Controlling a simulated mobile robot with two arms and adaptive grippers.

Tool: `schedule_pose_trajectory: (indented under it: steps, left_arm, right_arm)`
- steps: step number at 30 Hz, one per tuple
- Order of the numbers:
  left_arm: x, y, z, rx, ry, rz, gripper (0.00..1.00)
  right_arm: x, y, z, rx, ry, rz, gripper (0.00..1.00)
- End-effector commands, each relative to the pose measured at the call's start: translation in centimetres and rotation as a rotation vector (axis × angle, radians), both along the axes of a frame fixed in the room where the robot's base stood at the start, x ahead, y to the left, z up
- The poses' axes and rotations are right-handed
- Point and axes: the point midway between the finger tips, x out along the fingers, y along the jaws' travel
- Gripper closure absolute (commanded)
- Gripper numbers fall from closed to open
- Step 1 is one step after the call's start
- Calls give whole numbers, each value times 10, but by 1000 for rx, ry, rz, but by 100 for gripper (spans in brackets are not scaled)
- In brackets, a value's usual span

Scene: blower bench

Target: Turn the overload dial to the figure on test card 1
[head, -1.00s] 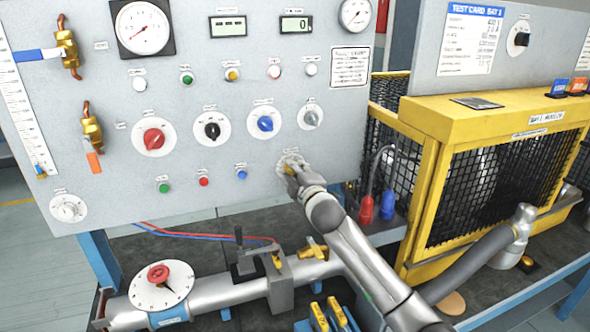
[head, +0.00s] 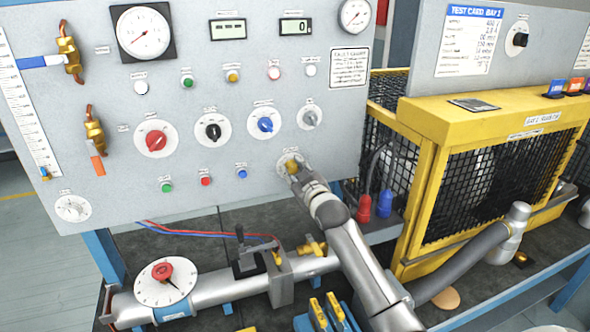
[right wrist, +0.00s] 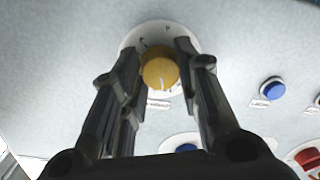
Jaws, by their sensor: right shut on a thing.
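A yellow dial knob (head: 290,163) on a white round scale sits low at the right of the grey panel. My right gripper (head: 297,172) is on it, shut on the knob. In the right wrist view the yellow knob (right wrist: 160,73) is between my two fingers (right wrist: 160,62), its white mark pointing down in the picture. I cannot read its scale figures or name label. The test card (head: 470,42), headed TEST CARD BAY 1, hangs on the grey panel at upper right. Its lines are too small to read surely. My left gripper is not in view.
Red (head: 157,140), black (head: 212,131) and blue (head: 265,124) knobs and a small grey one (head: 309,117) stand above the yellow dial. Push buttons (head: 205,181) are to its left. A yellow mesh cage (head: 490,185) and a pipe (head: 225,292) are nearby.

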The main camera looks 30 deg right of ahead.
Motion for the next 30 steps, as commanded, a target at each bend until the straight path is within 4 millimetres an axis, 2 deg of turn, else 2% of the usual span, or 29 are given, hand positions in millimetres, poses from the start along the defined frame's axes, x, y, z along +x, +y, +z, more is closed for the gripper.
schedule_pose_trajectory:
  steps: [12, 30]
  left_arm:
    - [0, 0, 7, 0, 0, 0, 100]
    - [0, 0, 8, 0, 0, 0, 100]
  right_arm:
    - [0, 0, -3, 228, -49, -1, 93]
    - [0, 0, -4, 276, -61, 0, 93]
